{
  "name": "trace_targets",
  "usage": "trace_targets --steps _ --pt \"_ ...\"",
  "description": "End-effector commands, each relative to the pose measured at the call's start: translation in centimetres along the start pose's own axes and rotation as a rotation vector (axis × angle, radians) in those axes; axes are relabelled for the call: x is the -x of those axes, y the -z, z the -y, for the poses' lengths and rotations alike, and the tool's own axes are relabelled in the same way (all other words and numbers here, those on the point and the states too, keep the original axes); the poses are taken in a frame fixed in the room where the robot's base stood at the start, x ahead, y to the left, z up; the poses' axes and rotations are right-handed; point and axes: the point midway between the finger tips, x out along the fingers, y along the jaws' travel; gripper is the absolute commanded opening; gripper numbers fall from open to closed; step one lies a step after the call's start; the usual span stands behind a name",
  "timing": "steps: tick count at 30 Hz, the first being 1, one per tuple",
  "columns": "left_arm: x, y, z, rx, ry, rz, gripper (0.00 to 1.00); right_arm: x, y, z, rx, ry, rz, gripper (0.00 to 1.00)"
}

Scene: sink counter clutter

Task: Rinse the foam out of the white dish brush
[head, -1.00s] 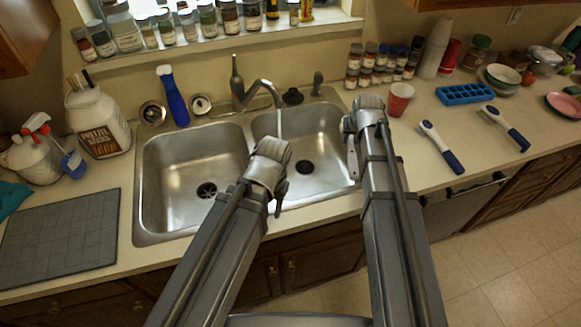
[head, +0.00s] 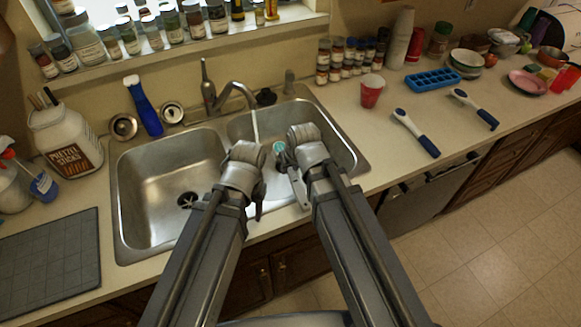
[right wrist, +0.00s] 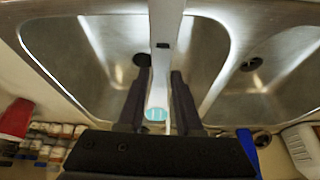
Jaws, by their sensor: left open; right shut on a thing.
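The white dish brush (head: 298,190) is in my right gripper (head: 287,160), over the right basin. Its teal round end (head: 280,147) points toward the faucet and its pale handle slants down toward the front. In the right wrist view, the white handle (right wrist: 163,65) runs between the dark fingers and the teal end (right wrist: 156,114) is near them. A thin water stream (head: 255,124) falls from the faucet (head: 232,94), left of the teal end; I cannot tell if they touch. My left gripper (head: 252,175) is open and empty above the divider; its fingers are partly hidden.
The left basin (head: 165,175) is empty. Two blue-and-white brushes (head: 415,132) (head: 473,108), a red cup (head: 371,92) and a blue ice tray (head: 432,80) are on the right counter.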

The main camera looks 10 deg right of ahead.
Motion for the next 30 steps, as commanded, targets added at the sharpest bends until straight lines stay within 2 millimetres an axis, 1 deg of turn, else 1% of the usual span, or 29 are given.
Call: trace_targets --steps 5,11,30 --pt "-0.1 0.0 0.0 0.000 0.000 0.000 0.49 -0.3 0.4 0.1 0.000 0.000 0.000 0.00" --pt "-0.4 0.0 0.0 0.000 0.000 0.000 0.49 -1.0 1.4 0.4 -0.001 0.000 0.000 0.00" --pt "-1.6 0.1 -0.1 0.001 0.000 0.000 0.49 -4.3 6.2 2.1 -0.001 -0.001 0.000 0.00"
